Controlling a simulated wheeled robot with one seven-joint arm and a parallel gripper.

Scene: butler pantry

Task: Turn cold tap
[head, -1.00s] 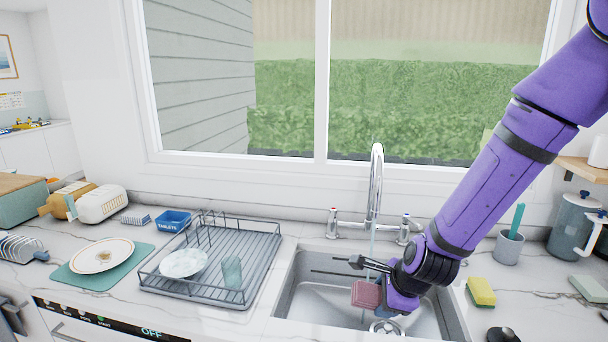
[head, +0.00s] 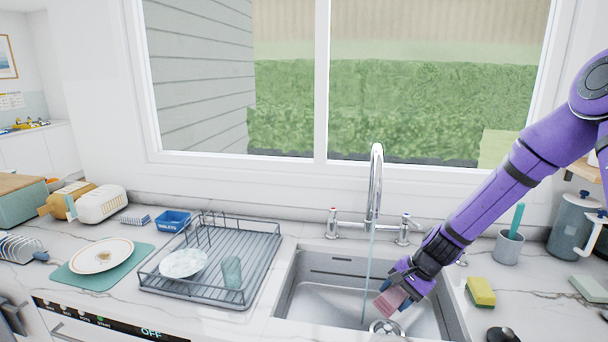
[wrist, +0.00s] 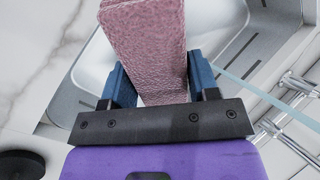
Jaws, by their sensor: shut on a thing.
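The cold tap (head: 405,228), with a blue mark on top, stands at the right of the tall chrome spout (head: 375,185); the red-marked tap (head: 332,224) stands at the left. A thin stream of water (head: 367,270) falls from the spout into the sink. My gripper (head: 396,297) is below and in front of the cold tap, over the right part of the sink, apart from both taps. It is shut on a pink, rough-surfaced block (head: 388,305), held tilted beside the stream. In the wrist view, the block (wrist: 150,45) sits between the blue fingers.
The grey sink (head: 320,300) has a round drain (head: 385,327). A yellow and green sponge (head: 480,291) and a grey cup with a brush (head: 508,247) are to the right. The dish rack (head: 210,285) holds a plate and a glass at the left.

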